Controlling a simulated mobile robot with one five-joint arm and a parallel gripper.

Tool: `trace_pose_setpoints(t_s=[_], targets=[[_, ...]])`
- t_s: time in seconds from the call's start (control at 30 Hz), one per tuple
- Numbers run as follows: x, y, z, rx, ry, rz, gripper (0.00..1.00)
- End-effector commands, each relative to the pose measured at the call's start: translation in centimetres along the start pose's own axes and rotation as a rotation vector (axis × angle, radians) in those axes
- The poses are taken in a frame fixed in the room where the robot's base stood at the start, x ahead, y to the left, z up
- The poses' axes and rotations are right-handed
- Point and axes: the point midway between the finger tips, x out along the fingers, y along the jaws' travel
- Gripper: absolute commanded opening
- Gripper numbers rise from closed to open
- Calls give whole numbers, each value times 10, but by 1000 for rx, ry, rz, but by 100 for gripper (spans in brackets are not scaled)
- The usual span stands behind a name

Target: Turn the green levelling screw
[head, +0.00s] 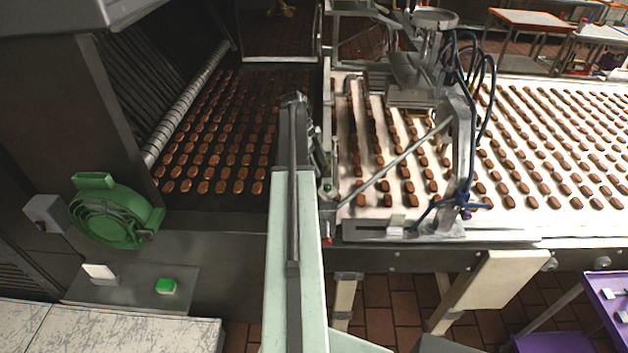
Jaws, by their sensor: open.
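A small green spot (327,188), which may be the green levelling screw, shows on the side of the metal fitting at the near left corner of the white belt. It is too small to make out its shape. A pale green beam (296,225) with a dark bar along it rises from the bottom edge just left of this fitting. It may be part of my arm, and it hides part of the gap between the two belts. I cannot make out any gripper jaws in the head view.
Biscuits lie in rows on the dark belt (190,208) and white belt (395,205). A green round housing (115,212) and a green button (166,286) are at left. A metal depositing machine (415,95) stands over the white belt. A purple cart (603,300) is at right.

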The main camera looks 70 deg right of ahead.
Motion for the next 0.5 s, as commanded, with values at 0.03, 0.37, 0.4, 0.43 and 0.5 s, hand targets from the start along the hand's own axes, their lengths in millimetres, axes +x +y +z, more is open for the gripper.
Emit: trace_pose_setpoints(t_s=[0.03,0.37,0.4,0.43,0.5], targets=[[1,1,2,-3,0,-1,51],[42,4,12,-13,0,-5,51],[50,5,13,-14,0,-5,51],[56,5,13,-15,0,-6,51],[67,5,13,-16,0,-6,51]])
